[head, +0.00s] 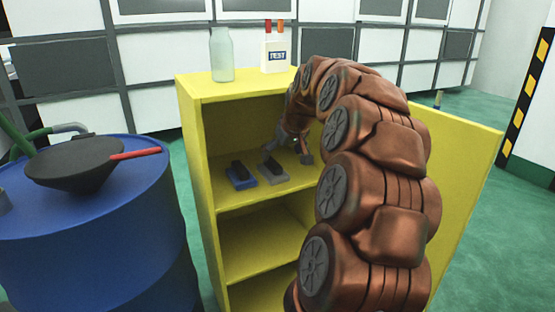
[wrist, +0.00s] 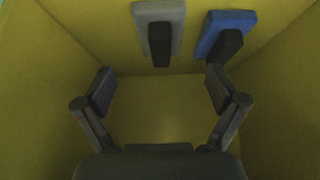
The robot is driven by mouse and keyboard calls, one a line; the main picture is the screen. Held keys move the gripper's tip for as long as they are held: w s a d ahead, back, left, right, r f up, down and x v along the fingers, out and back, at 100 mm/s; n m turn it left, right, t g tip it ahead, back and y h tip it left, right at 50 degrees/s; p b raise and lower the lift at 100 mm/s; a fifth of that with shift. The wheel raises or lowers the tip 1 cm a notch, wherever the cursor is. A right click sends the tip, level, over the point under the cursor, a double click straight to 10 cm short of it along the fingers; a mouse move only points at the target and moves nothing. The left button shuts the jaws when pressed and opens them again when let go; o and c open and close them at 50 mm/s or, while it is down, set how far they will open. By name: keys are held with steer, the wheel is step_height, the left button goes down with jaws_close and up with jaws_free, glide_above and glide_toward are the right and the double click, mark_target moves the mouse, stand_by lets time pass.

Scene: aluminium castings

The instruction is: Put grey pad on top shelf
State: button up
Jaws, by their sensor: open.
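The grey pad (head: 273,174), with a black handle, lies flat on the upper inside shelf (head: 235,198) of the yellow cabinet. The blue pad (head: 241,179), also with a black handle, lies just left of it, with a gap between them. My gripper (head: 287,155) is inside the same compartment, behind and slightly right of the grey pad. In the wrist view my gripper (wrist: 160,88) has its fingers wide apart with nothing between them. There the grey pad (wrist: 173,12) shows at the top, beyond the fingertips, and the blue pad (wrist: 210,38) is to its right.
A glass bottle (head: 222,58) and a white TEST box (head: 275,57) stand on the cabinet's top. A blue drum (head: 110,220) with a dark funnel (head: 75,163) stands at left. The lower compartment (head: 255,245) looks empty where visible.

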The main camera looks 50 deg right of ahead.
steer(key=s+a+f+n+g+y, duration=0.1)
steer(key=s+a+f, duration=0.15)
steer(key=a, duration=0.65)
steer(key=s+a+f+n+g+y, duration=0.1)
steer(key=s+a+f+g, duration=0.15)
steer(key=a, duration=0.75)
steer(key=s+a+f+n+g+y, duration=0.15)
steer(key=s+a, duration=0.25)
steer(key=a, duration=0.5)
steer(key=s+a+f+g, duration=0.2)
steer(key=s+a+f, duration=0.2)
steer(key=s, duration=0.7)
steer(key=s+a+f+g+h, duration=0.1)
steer(key=s+a+f+g, duration=0.2)
steer(key=s, duration=0.8)
steer(key=a+f, duration=0.2)
steer(key=a, duration=0.1)
steer(key=shift+s+a, duration=0.15)
steer(key=shift+a, duration=0.2)
steer(key=shift+r+n, duration=0.1)
steer(key=shift+n, duration=0.15)
